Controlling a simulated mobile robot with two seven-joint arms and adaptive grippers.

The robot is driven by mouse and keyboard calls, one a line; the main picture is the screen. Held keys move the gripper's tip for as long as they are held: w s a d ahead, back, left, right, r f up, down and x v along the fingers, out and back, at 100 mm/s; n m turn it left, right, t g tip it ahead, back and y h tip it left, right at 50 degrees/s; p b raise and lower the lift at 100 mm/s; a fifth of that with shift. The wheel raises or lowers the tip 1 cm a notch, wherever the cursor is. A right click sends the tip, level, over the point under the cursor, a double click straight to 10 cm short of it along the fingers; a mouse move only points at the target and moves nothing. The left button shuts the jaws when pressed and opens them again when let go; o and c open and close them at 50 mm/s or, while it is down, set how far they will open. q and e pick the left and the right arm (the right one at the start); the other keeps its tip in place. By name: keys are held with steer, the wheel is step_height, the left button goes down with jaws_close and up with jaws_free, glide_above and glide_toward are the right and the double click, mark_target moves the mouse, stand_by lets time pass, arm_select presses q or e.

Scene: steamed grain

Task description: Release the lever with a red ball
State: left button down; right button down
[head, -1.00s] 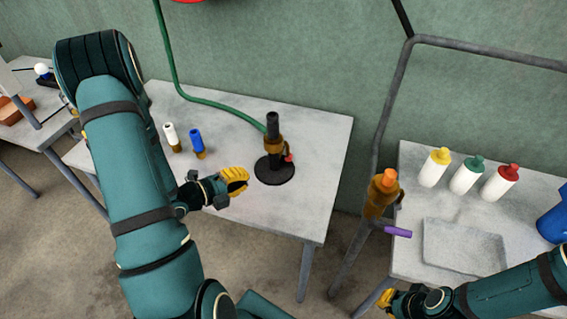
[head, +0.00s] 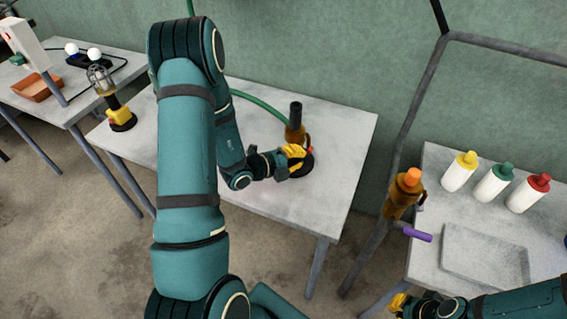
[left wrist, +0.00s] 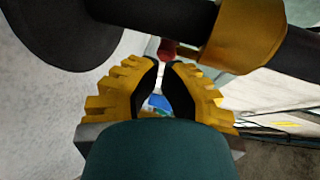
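The burner (head: 295,130) stands on the middle table, a dark upright tube with a brass collar on a round black base. Its lever's red ball (head: 311,150) shows only in part beside my left gripper (head: 302,157). In the left wrist view the red ball (left wrist: 168,48) is just beyond the fingertips of my left gripper (left wrist: 164,68). The fingers are slightly apart with a narrow gap and nothing held between them. The brass collar (left wrist: 240,38) is close above. My right gripper (head: 396,303) is low at the right, its fingers too small to judge.
A green hose runs to the burner from behind. White bottles (head: 492,183) and a grey tray (head: 485,255) are on the right table. A yellow-based lamp (head: 120,116) is at left.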

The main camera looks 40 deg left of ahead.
arm_select(q)
steer(key=shift+w+d, duration=0.3)
steer(key=shift+w, duration=0.45)
steer(key=shift+w+d+r+n+t+h, duration=0.1)
steer(key=shift+d+n+t+h, duration=0.35)
steer(key=shift+n, duration=0.25)
steer(key=shift+d, duration=0.1)
steer(key=shift+w+d+r+n+t+h+p, duration=0.1)
steer(key=shift+d+r+n+t+h+p, duration=0.15)
steer(key=shift+n, duration=0.2)
steer(key=shift+d+n+t+h+p, duration=0.1)
steer(key=shift+n+t+h, duration=0.15)
steer(key=shift+n, duration=0.2)
steer(key=d+r+n+t+p, duration=0.1)
steer(key=p, duration=0.1)
steer(key=d+r+n+t+p, duration=0.1)
steer(key=n+p, duration=0.1)
steer(key=r+n+t+p, duration=0.1)
steer(key=r+n+p, duration=0.1)
steer(key=p, duration=0.1)
steer(key=shift+w+d+t+h, duration=0.3)
steer(key=shift+d+t+h, duration=0.05)
steer(key=shift+d, duration=0.05)
steer(key=v, duration=0.7)
steer(key=shift+s, duration=0.2)
